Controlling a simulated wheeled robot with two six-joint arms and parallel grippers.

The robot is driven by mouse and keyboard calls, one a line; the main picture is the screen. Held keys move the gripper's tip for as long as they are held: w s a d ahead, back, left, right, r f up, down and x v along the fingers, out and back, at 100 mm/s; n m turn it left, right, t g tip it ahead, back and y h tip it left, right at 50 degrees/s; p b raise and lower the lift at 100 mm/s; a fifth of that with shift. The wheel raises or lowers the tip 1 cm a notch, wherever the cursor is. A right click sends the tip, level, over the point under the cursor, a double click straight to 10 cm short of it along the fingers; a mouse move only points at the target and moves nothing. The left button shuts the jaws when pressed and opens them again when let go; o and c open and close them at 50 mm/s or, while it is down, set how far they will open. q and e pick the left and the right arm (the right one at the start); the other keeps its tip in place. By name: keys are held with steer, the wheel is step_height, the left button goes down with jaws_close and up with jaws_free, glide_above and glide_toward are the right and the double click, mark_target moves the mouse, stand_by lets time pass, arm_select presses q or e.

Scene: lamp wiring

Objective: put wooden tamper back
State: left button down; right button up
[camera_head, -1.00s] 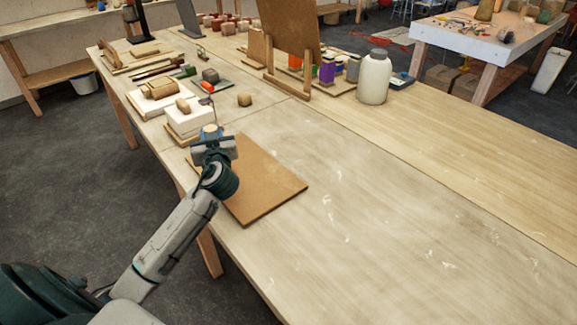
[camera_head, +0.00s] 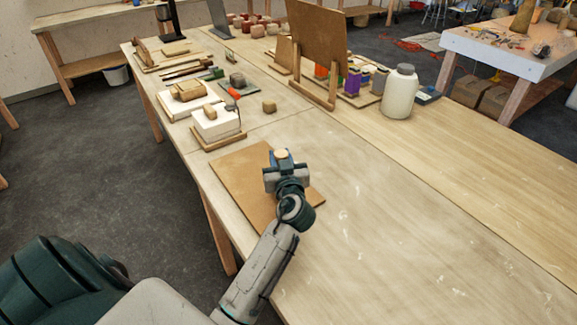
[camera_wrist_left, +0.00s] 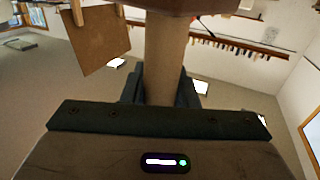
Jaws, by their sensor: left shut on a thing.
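My left gripper (camera_head: 281,168) is shut on the wooden tamper (camera_head: 282,155), whose pale round end shows above the jaws. In the left wrist view the tamper is a thick brown wooden shaft (camera_wrist_left: 165,58) between the dark fingers, with a wider, darker part at the top edge of the picture. The gripper is over the right part of the flat brown board (camera_head: 235,177) on the near table. The lower part of the tamper is hidden in the head view. My right gripper is not in view.
A white jar (camera_head: 400,94) and an upright brown panel (camera_head: 316,42) stand farther back. The table's right side is clear.

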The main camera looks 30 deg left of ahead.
arm_select(q)
steer(key=shift+d, duration=1.1)
steer(key=shift+d+f+p, duration=0.2)
steer(key=shift+f+p, duration=0.1)
steer(key=shift+p, duration=0.25)
step_height(320, 180, down, 3)
steer(key=shift+r+p, duration=0.1)
steer(key=shift+p, duration=0.4)
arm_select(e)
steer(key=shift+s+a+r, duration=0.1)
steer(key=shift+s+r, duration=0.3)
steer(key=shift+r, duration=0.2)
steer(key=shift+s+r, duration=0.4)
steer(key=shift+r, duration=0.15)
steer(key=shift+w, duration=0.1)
arm_select(q)
steer(key=shift+f+b, duration=0.35)
steer(key=shift+b, duration=0.05)
steer(key=c, duration=1.1)
jaws_free()
steer(key=shift+c, duration=0.2)
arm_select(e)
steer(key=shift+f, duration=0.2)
